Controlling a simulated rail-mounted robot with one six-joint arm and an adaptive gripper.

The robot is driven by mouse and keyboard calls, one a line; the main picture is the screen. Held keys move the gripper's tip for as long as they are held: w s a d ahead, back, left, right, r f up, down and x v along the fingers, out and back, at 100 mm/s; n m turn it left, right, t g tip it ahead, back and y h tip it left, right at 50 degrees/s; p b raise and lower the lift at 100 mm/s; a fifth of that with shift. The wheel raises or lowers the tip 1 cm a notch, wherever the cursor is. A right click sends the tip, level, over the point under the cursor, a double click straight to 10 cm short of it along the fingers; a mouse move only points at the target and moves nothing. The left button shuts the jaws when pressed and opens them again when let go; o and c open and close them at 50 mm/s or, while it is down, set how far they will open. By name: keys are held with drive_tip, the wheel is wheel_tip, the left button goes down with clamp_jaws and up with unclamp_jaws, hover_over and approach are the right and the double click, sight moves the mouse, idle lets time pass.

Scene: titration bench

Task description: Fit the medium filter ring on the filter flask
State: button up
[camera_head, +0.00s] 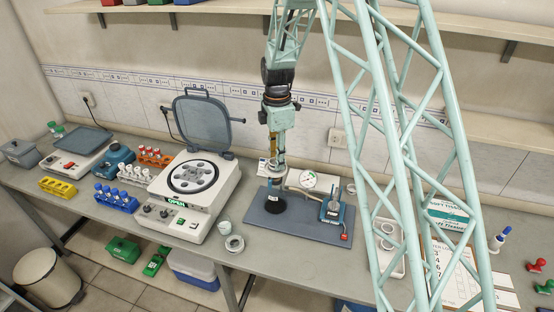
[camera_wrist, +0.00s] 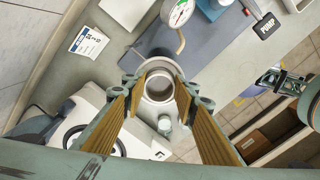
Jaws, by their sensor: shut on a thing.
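My gripper (camera_head: 275,165) points down over the bench, its orange-brown finger pads (camera_wrist: 158,92) shut on a pale grey ring (camera_wrist: 158,86), the medium filter ring by its place in the jaws. The ring is also between the fingertips in the head view (camera_head: 274,174). A round gauge (camera_head: 308,180) and hose are beside the flask.
A blue pump unit (camera_head: 337,210) stands right of the flask. A white centrifuge (camera_head: 195,195) with open lid is left. A small beaker (camera_head: 223,227) and a grey ring (camera_head: 235,243) sit near the front edge. A white tray (camera_head: 386,262) is right, partly behind my arm's truss.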

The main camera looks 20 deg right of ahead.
drive_tip(key=shift+f+b, duration=0.5)
drive_tip(key=shift+f, duration=0.05)
idle(0.7)
drive_tip(key=o, duration=0.7)
drive_tip(key=shift+o, duration=0.2)
drive_tip(key=shift+r, duration=0.2)
drive_tip(key=shift+r+p, duration=1.35)
drive_tip(key=shift+r, duration=2)
